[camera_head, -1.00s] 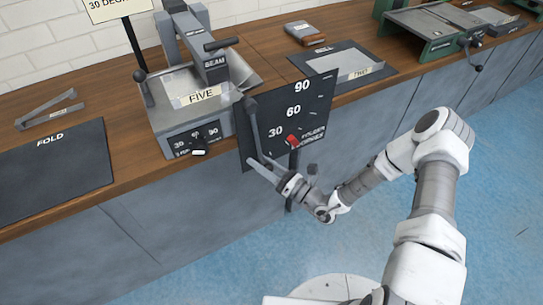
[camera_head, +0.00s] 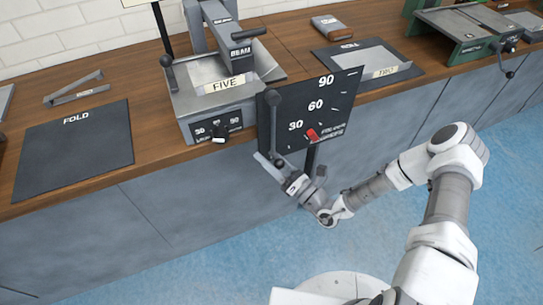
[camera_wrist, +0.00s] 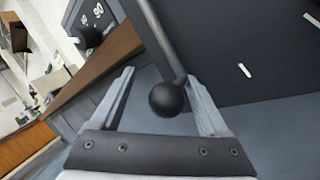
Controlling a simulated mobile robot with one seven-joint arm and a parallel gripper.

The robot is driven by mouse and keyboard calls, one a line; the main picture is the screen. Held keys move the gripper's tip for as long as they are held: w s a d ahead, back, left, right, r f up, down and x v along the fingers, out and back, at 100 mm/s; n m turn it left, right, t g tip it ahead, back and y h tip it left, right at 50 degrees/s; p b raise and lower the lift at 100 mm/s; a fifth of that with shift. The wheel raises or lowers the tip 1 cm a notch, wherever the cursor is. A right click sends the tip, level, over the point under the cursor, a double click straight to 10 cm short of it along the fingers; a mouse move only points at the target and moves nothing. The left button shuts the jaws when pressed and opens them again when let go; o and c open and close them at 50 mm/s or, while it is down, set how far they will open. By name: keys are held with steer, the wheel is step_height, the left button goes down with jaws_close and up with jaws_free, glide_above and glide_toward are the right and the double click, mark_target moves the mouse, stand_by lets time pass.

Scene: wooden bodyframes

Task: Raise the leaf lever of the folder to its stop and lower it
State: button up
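The folder (camera_head: 222,105), labelled FIVE, stands on the wooden bench. A black angle plate marked 30, 60 and 90 (camera_head: 340,95) is at its right end, with a red pointer (camera_head: 312,135) near the 30. The leaf lever (camera_head: 275,128) hangs down along the plate's left side. Its black ball knob (camera_wrist: 167,98) sits between the fingers of my gripper (camera_wrist: 162,76) in the wrist view. The fingers are apart; a gap shows between the knob and the left finger. The knob is close to the right finger; whether they touch is unclear. My gripper (camera_head: 272,166) is low before the bench front.
A dark FOLD mat (camera_head: 75,150) lies on the bench at left, beside a bent metal piece (camera_head: 75,90). Blue floor is free in front.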

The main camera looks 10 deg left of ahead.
steer(key=shift+w+d, duration=0.1)
steer(key=shift+d, duration=0.05)
stand_by(0.4)
steer(key=p+v, duration=0.1)
steer(key=v, duration=1.6)
steer(key=shift+d, duration=0.15)
